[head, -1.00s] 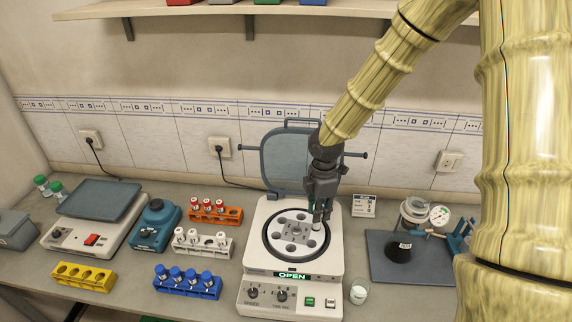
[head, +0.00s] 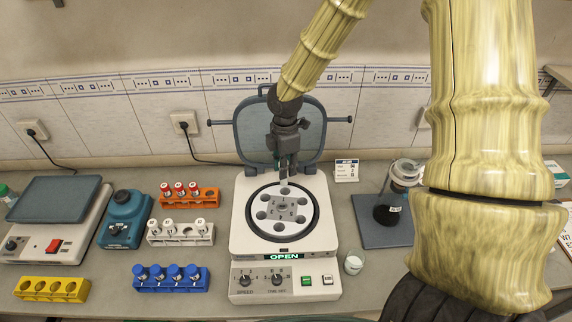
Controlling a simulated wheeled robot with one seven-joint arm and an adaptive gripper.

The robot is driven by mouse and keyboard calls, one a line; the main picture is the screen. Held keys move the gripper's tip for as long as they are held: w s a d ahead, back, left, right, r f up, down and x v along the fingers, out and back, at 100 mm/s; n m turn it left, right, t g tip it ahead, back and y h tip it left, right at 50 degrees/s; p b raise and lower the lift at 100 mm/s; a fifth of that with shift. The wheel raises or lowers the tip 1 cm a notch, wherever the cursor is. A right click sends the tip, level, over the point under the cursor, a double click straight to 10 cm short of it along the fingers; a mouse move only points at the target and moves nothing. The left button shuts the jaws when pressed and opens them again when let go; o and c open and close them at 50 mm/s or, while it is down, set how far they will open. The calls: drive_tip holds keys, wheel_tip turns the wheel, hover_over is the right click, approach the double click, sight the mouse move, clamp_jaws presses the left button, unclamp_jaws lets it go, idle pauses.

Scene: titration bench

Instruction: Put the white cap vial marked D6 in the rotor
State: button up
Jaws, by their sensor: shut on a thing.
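My gripper (head: 284,176) points down over the back part of the rotor (head: 282,211) and is shut on a vial. Little of that vial shows, and its cap and mark cannot be read here. The rotor is a round disc with several holes around a numbered hub, inside a dark ring in the white centrifuge (head: 240,245). The centrifuge lid (head: 255,135) stands open behind, and its display reads OPEN. I cannot tell whether the vial's lower end is in the back hole or just above it.
Left of the centrifuge stand a white rack (head: 178,240) with white-capped vials and one empty place, an orange rack with red caps (head: 205,203), a blue rack with blue caps (head: 172,285) and an empty yellow rack (head: 50,290). A small beaker (head: 353,263) stands close at right.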

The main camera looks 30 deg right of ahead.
sight(286, 183)
drive_tip(key=shift+s+f+b, duration=0.15)
drive_tip(key=shift+f+b, duration=0.35)
drive_tip(key=shift+s+f+b, duration=0.15)
drive_tip(key=shift+f+b, duration=0.3)
drive_tip(key=shift+f, duration=0.05)
drive_tip(key=shift+r, duration=0.2)
drive_tip(key=shift+w+f, duration=0.15)
drive_tip(key=shift+f+p, duration=0.35)
drive_tip(key=shift+p, duration=0.15)
drive_tip(key=shift+f+b, duration=1.05)
drive_tip(key=shift+f, duration=1.35)
drive_tip(key=o, duration=1)
drive_tip(key=shift+c, duration=0.2)
